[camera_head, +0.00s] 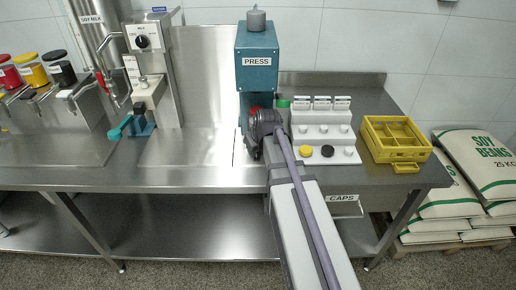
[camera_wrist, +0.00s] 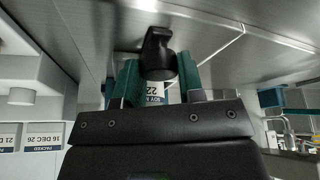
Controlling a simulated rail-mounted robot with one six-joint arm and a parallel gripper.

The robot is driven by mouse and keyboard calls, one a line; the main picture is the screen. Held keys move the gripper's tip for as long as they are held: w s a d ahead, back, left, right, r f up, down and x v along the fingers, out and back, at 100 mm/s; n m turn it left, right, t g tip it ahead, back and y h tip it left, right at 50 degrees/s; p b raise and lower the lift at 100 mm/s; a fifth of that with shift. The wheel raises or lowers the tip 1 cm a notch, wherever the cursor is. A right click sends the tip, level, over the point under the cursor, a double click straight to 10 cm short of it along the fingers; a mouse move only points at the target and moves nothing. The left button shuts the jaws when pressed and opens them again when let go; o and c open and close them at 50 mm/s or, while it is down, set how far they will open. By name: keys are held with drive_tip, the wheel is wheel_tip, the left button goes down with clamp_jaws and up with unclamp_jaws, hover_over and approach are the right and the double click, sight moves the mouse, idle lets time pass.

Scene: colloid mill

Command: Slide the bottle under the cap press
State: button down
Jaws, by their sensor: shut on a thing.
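The teal cap press (camera_head: 257,62), labelled PRESS, stands at the back of the steel counter. My gripper (camera_head: 262,125) is low in front of it and hides most of its lower part. A red part shows beside my gripper at the press. In the wrist view my gripper (camera_wrist: 155,88) is shut on the bottle (camera_wrist: 152,92), whose white and blue label shows between the fingers. Most of the bottle is hidden, and the head view does not show it clearly. A black part (camera_wrist: 158,50) lies just beyond the label. I cannot tell how far under the press the bottle is.
Right of the press stands a white stepped cap rack (camera_head: 322,132) with yellow and black caps in front. A yellow divided crate (camera_head: 397,140) is farther right. At left are a filling machine (camera_head: 150,60) and a teal-handled clamp (camera_head: 138,125). Counter left of my gripper is clear.

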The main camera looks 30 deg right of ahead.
drive_tip(key=shift+d, duration=0.15)
drive_tip(key=c, duration=1)
unclamp_jaws()
drive_tip(key=shift+s+d, duration=0.1)
drive_tip(key=shift+d, duration=0.05)
drive_tip(key=p+v, duration=1)
drive_tip(key=v, duration=0.1)
drive_tip(key=shift+f, duration=0.1)
